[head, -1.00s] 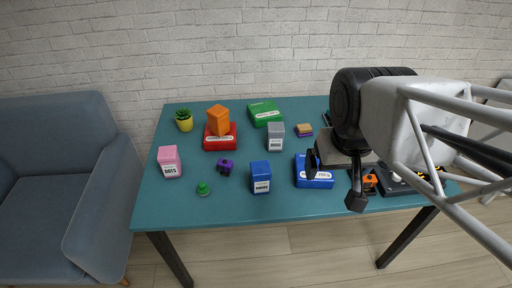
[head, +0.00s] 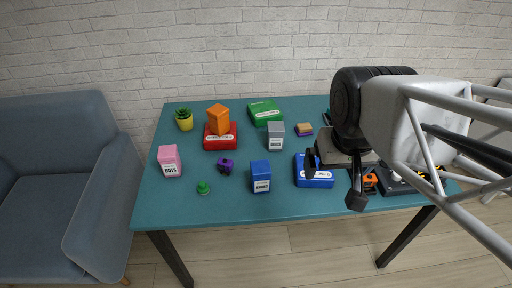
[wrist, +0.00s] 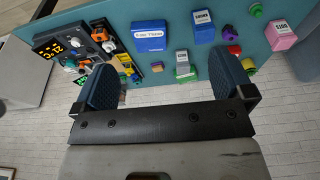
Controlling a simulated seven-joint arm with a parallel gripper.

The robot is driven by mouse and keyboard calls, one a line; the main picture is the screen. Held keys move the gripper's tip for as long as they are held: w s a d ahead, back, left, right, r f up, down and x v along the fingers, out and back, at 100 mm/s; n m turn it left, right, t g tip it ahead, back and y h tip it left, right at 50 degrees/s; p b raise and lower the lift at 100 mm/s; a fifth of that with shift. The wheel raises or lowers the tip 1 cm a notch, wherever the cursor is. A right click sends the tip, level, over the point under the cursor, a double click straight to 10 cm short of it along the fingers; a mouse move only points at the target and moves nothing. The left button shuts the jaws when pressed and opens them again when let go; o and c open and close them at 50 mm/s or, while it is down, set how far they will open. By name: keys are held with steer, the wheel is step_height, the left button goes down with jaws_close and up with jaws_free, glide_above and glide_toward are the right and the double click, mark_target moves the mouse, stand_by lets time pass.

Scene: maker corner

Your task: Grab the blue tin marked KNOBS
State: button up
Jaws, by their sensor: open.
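The blue tin (head: 261,178) stands upright near the front middle of the table, with a white label facing front. Its label is too small to read with certainty in the head view. It also shows at the top of the wrist view (wrist: 203,28). My gripper (head: 333,180) is open above the table, to the right of the tin and apart from it. In the wrist view my two fingers (wrist: 164,82) are spread wide with nothing between them. One finger partly covers the flat blue box (head: 314,179) in the head view.
A grey tin (head: 275,136) stands behind the blue tin. A purple part (head: 226,166), a green button (head: 203,188) and a pink tin (head: 169,161) are to its left. An orange block (head: 218,119) rests on a red box (head: 220,142). Bare teal table (head: 235,208) lies in front.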

steer(key=m+g+y, duration=0.3)
steer(key=m+y, duration=1.1)
steer(key=m, duration=0.3)
glide_toward(266, 166)
steer(key=x, duration=0.4)
steer(key=shift+a, duration=0.1)
steer(key=shift+x, duration=1.25)
steer(key=shift+x, duration=2.55)
